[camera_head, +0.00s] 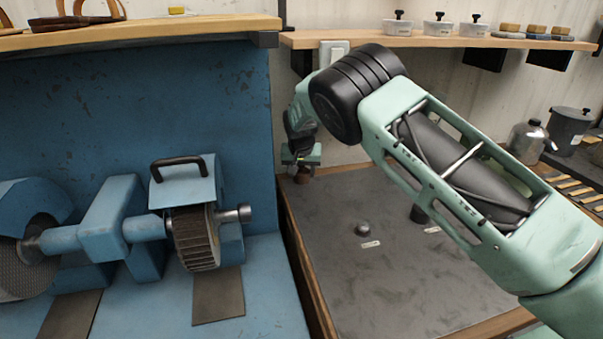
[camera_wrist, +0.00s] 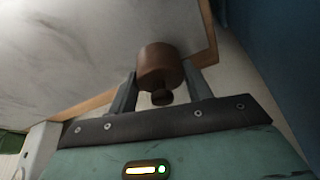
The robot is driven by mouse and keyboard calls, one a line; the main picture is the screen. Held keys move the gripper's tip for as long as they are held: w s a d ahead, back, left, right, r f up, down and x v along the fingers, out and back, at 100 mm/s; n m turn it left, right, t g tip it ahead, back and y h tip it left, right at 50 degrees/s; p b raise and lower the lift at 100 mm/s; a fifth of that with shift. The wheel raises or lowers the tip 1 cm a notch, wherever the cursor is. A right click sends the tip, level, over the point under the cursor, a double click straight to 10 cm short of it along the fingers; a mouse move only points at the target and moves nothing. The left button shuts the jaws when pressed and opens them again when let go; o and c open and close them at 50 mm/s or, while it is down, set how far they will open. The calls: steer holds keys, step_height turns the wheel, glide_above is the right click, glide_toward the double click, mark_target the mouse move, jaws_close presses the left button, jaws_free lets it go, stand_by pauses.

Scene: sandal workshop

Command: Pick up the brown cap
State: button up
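The brown cap (camera_wrist: 160,62) is a short round cylinder with a small dark knob (camera_wrist: 161,98) facing the wrist camera. It sits between the two fingers of my gripper (camera_wrist: 160,78), which appear to touch it on both sides. In the head view, my gripper (camera_head: 301,160) points down over the back left corner of the grey worktop, and a bit of the brown cap (camera_head: 303,172) shows beneath it. I cannot tell whether the cap's underside touches the worktop.
The grey worktop (camera_head: 400,285) has a wooden rim. A small round metal piece (camera_head: 363,229) and a dark piece (camera_head: 418,214) stand on it by small labels. A blue grinding machine (camera_head: 125,225) stands on the left. A shelf (camera_head: 390,41) with lidded white pots runs along the back.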

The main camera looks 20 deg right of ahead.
steer(key=c, duration=0.4)
steer(key=shift+r, duration=0.1)
